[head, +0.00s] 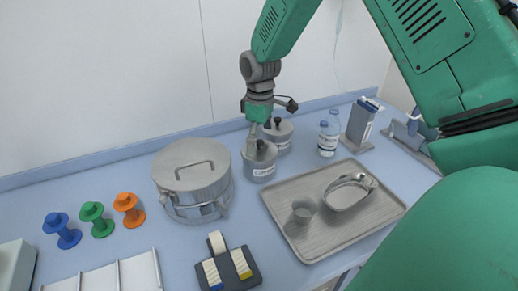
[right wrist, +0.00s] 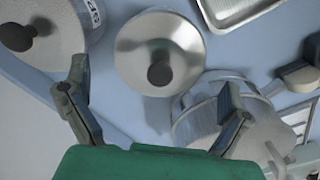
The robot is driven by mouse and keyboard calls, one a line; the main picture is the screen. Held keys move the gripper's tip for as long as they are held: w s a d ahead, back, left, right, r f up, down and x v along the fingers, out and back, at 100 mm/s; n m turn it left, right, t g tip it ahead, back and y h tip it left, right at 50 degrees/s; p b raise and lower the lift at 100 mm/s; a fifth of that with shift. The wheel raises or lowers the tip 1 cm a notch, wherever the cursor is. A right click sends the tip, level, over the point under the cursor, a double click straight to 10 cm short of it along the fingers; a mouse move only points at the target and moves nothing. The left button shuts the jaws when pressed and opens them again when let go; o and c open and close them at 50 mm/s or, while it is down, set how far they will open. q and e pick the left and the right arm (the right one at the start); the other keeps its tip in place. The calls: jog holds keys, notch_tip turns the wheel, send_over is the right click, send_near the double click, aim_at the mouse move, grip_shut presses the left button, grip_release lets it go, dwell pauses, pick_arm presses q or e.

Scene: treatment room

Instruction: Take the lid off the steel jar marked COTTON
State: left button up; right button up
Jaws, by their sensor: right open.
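Two steel jars with black-knobbed lids stand near the wall, a front jar (head: 259,169) and a back jar (head: 283,141). Both lids are on. Each has a pale label too small to read, so I cannot tell which is marked COTTON. My right gripper (head: 260,136) points down just above the front jar, open and empty. In the right wrist view the open fingers (right wrist: 152,92) spread either side below the front jar's lid (right wrist: 140,45) and its knob; the back jar (right wrist: 72,38) is at the left, its label partly cut off. My left gripper is not in view.
A large lidded pot (head: 190,176) stands left of the jars. A steel tray (head: 300,240) with a beaker and a kidney dish lies to the right. Small bottles (head: 328,140) stand behind it. Coloured spools (head: 97,219) are at left. Some counter left of the pot is clear.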

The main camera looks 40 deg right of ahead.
notch_tip(320, 180, down, 3)
jog(key=shift+w+r, duration=0.15)
jog(key=c, duration=1)
jog(key=shift+r, duration=0.1)
